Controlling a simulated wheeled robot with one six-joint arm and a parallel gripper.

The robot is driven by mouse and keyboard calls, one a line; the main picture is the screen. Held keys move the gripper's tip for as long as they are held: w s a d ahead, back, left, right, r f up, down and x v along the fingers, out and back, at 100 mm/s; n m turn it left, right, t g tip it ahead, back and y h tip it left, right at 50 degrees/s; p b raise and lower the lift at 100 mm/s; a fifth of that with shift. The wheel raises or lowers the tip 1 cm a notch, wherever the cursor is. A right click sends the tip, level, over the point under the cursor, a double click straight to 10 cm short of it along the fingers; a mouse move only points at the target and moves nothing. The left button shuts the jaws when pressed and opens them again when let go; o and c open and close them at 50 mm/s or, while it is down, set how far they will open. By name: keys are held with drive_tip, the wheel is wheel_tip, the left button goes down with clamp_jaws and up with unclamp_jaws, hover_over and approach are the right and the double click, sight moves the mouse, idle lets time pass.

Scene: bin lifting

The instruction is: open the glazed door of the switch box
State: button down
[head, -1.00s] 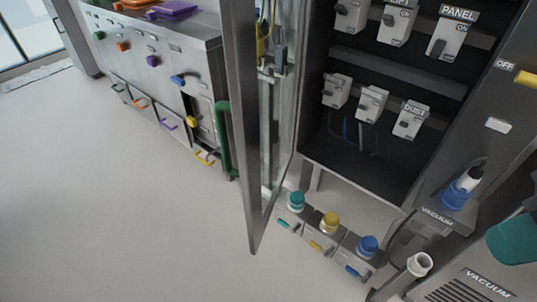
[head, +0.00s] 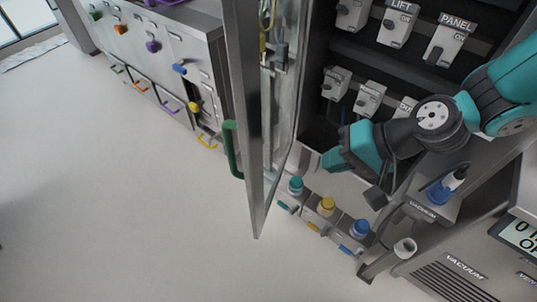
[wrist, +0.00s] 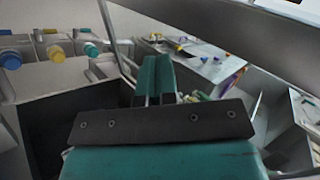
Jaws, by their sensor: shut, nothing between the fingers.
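The glazed door (head: 247,120) of the switch box stands swung well out from the box, with its glass facing the open interior. A green upright handle (head: 231,150) is on its outer side. The switch box (head: 385,62) is open and dark inside, with rows of labelled grey switches. My teal gripper (head: 332,162) is in front of the box's lower edge, to the right of the door and apart from it in the picture. In the wrist view its teal fingers (wrist: 158,78) are closed together with nothing between them. My arm hides some lower switches.
Small units with teal, yellow and blue knobs (head: 327,207) stand on the floor below the box. A vacuum unit (head: 458,275) is at lower right. A steel cabinet (head: 165,50) with coloured knobs and handles stands behind the door. The floor at left (head: 100,190) is clear.

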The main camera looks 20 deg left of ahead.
wheel_tip(320, 180, down, 4)
drive_tip(key=a+m+p, duration=0.2)
drive_tip(key=p, duration=0.3)
approach(258, 174)
drive_tip(key=shift+t+y, duration=0.3)
drive_tip(key=a+f, duration=0.2)
drive_tip(key=f, duration=0.1)
drive_tip(key=a+f, duration=0.1)
drive_tip(key=f, duration=0.1)
drive_tip(key=shift+s, duration=0.15)
drive_tip(key=shift+a+f, duration=0.15)
drive_tip(key=shift+a, duration=0.55)
drive_tip(key=shift+a, duration=0.15)
